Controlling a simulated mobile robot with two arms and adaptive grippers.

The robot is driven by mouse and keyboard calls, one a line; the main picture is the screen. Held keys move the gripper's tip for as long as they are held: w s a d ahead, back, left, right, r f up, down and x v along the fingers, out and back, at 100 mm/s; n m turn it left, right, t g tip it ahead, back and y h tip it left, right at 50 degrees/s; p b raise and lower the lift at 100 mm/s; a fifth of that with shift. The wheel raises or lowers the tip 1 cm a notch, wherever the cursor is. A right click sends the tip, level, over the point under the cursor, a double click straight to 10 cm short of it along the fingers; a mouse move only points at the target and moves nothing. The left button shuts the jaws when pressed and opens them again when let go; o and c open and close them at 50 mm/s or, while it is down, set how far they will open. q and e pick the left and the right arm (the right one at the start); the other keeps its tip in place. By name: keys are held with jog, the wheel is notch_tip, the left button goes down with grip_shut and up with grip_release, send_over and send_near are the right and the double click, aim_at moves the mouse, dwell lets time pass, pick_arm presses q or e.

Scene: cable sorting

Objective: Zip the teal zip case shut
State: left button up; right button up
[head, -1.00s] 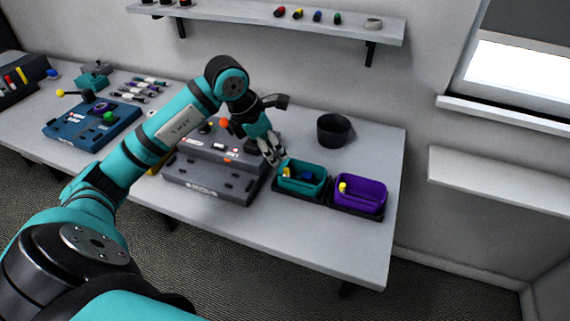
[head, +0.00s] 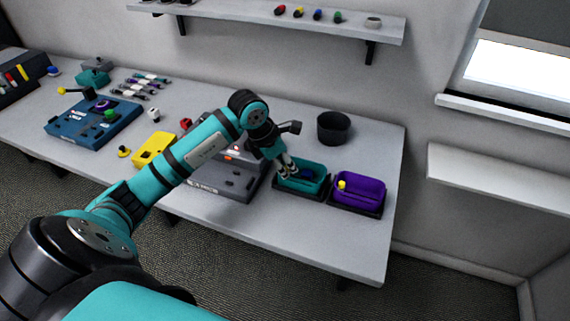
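The teal zip case (head: 315,187) sits in a dark holder on the right part of the table. Its top is open, and a dark blue item (head: 309,174) shows inside. My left gripper (head: 289,172) points down at the left end of the case, with its fingertips at the rim. The yellow tab at that end is hidden behind the fingers. I cannot tell whether the fingers are closed on it. My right gripper is not in view.
A purple case (head: 362,201) with a yellow tab (head: 341,184) stands close on the right. A dark round bowl (head: 333,128) is behind the teal case. A grey device (head: 225,180) lies left of it, partly under my arm. The table's front right is clear.

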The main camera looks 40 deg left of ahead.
aim_at(320, 181)
pick_arm(q)
grip_shut()
jog(key=d, duration=0.2)
jog(key=w+d, duration=0.1)
jog(key=d, duration=0.2)
jog(key=w+d+b, duration=0.1)
jog(key=d, duration=0.2)
jog(key=shift+o, duration=2.4)
grip_release()
jog(key=shift+r, duration=0.1)
